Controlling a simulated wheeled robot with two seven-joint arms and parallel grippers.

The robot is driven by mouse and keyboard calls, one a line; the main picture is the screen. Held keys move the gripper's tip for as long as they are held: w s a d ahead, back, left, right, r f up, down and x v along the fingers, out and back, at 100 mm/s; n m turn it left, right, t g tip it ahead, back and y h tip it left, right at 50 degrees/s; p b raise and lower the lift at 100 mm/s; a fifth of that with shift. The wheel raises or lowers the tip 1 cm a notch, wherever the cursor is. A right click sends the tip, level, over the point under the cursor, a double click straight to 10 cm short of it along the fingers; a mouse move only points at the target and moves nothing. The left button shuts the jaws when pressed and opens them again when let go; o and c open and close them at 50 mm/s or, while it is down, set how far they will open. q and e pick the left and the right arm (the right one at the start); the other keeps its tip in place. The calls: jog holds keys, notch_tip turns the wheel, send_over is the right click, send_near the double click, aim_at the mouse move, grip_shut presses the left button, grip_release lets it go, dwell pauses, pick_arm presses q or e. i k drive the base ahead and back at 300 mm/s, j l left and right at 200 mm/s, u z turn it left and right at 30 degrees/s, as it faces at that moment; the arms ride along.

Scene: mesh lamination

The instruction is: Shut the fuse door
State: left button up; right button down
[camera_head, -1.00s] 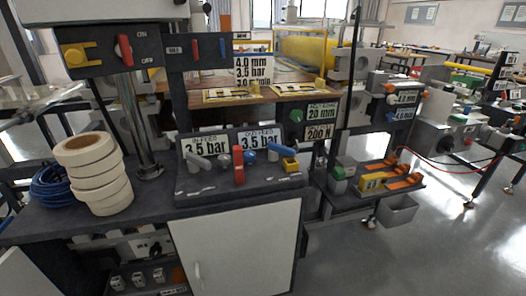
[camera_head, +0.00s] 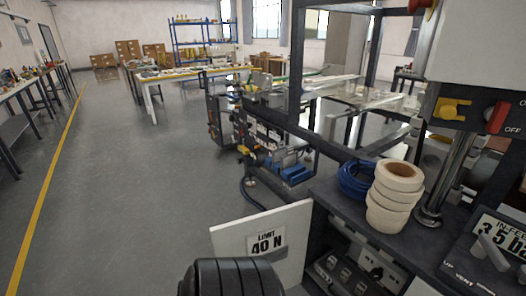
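A white door panel (camera_head: 298,226) with a "LIMIT 40 N" label stands swung open to the left of the dark bench, low in the picture. Its right edge meets the bench's front left corner. The open compartment (camera_head: 352,276) beside it holds several small white and grey blocks that look like fuses or switches. A black ribbed rounded part at the bottom edge covers the door's lower left portion. No gripper fingers show, so neither gripper can be seen.
A stack of tape rolls (camera_head: 393,197) and a blue cable coil (camera_head: 356,178) sit on the bench top. A switch box with a red knob (camera_head: 497,117) is at the right. Open grey floor (camera_head: 120,190) lies to the left, with a yellow line (camera_head: 44,190).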

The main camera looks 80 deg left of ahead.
aim_at(281, 235)
jog(key=k+j+z, duration=0.1)
jog(key=k+j, duration=0.4)
jog(key=j, duration=0.2)
jog(key=k+j, duration=0.5)
jog(key=j, duration=0.2)
jog(key=k+j+z, duration=0.15)
jog(key=k+j, duration=0.35)
jog(key=j, duration=0.2)
jog(key=j+z, duration=0.1)
jog(key=j, duration=1.35)
